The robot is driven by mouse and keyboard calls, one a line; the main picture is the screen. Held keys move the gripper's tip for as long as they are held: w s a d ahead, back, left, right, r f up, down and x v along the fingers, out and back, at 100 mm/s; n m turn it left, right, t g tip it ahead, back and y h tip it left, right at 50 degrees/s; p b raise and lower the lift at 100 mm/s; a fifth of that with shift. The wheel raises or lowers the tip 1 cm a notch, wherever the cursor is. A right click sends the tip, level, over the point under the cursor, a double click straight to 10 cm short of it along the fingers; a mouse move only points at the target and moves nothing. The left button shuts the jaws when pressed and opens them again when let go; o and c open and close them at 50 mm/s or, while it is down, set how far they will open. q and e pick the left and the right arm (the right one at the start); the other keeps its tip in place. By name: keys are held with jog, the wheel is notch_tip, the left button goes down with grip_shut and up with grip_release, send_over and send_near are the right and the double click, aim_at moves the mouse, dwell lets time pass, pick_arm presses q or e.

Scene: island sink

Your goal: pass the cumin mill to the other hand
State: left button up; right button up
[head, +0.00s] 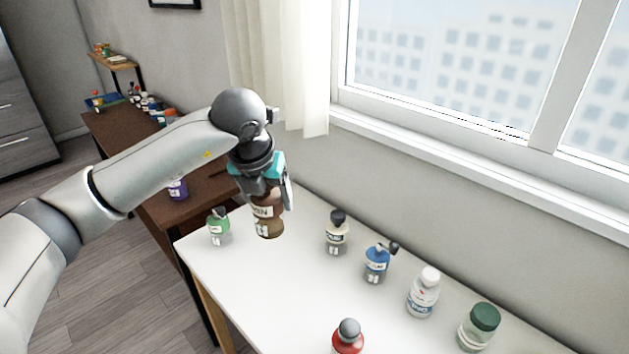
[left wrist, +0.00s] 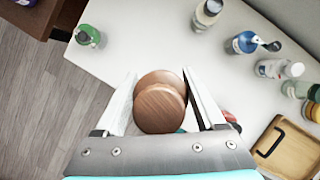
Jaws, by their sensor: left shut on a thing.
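The cumin mill (head: 267,222) is a brown wooden mill with a pale label, hanging below my left gripper (head: 272,190) in the head view. In the left wrist view the mill's round wooden top (left wrist: 160,105) sits between the two fingers of my left gripper (left wrist: 165,95). The left gripper is shut on the mill and holds it over the white table (head: 290,290). Whether the mill's base touches the table is hard to tell. My right gripper is in neither view.
A green bottle (head: 218,227) stands left of the mill. A dark-capped bottle (head: 337,233), a blue bottle (head: 377,263), a white bottle (head: 423,293) and a green-lidded jar (head: 479,327) line the window side. A red bottle (head: 348,339) stands in front. A wooden tray (left wrist: 287,150) lies at right.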

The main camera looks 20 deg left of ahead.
pick_arm(q)
jog(key=shift+s+d+m+h, duration=0.25)
jog(key=shift+d+m+h, duration=0.2)
jog(key=shift+m, duration=0.45)
jog(key=s+d+n+g, duration=0.4)
jog(key=s+d+n, duration=0.1)
jog(key=n, duration=1.2)
jog(key=s+d+n+g, duration=0.4)
jog(key=s+d+n, duration=0.2)
jog(key=n, duration=1.2)
jog(key=shift+s+d+f+g, duration=0.3)
jog(key=shift+s+g, duration=0.1)
jog(key=shift+s, duration=0.15)
